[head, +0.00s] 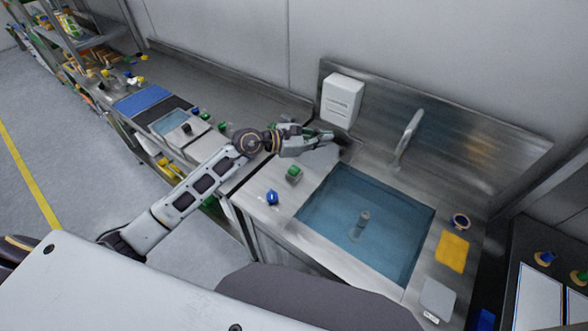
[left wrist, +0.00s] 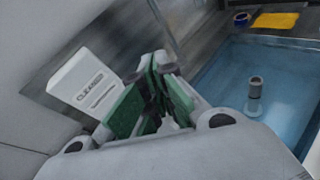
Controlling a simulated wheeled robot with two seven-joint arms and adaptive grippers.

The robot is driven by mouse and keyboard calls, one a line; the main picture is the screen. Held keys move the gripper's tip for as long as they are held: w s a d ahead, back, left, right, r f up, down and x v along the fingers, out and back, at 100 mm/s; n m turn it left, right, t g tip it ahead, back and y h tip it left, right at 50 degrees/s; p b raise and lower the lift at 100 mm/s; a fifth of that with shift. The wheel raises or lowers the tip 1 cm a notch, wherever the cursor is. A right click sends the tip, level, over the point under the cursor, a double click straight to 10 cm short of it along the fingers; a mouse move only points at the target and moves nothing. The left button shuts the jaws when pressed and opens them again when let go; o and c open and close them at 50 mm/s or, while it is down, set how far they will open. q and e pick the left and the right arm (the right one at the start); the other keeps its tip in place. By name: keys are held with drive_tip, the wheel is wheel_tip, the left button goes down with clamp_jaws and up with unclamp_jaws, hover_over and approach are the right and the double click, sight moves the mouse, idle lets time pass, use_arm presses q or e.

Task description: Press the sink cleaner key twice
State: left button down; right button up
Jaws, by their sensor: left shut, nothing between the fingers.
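The sink cleaner is a white box (head: 342,98) on the steel back wall behind the sink. My left gripper (head: 326,137) is shut and empty, just below and slightly left of the box in the head view. In the left wrist view my left gripper (left wrist: 160,66) has its green-padded fingers to the right of the box; I cannot tell whether they touch it. My right gripper is not in view.
The sink basin (head: 352,252) holds blue water and an upright drain post (head: 363,221). A faucet (head: 409,136) stands behind it. A green knob (head: 293,173) and a blue knob (head: 272,197) sit on the counter left of the basin. A yellow cloth (head: 453,251) lies right.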

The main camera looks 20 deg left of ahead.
use_arm(q)
drive_tip(key=w+a+f+m+g+y, duration=0.2)
drive_tip(key=a+f+m+y, duration=0.2)
drive_tip(key=a, duration=0.4)
wheel_tip(320, 180, down, 3)
drive_tip(key=shift+a+r+m+y, duration=0.15)
drive_tip(key=shift+a+m+y, duration=0.2)
drive_tip(key=shift+y, duration=0.55)
drive_tip(key=b, duration=0.2)
hover_over(295, 171)
drive_tip(key=shift+w+f, duration=0.1)
drive_tip(key=shift+f, duration=3)
drive_tip(key=shift+f+b, duration=1.3)
drive_tip(key=shift+f, duration=0.15)
drive_tip(key=shift+f+b, duration=0.3)
drive_tip(key=shift+b, duration=0.2)
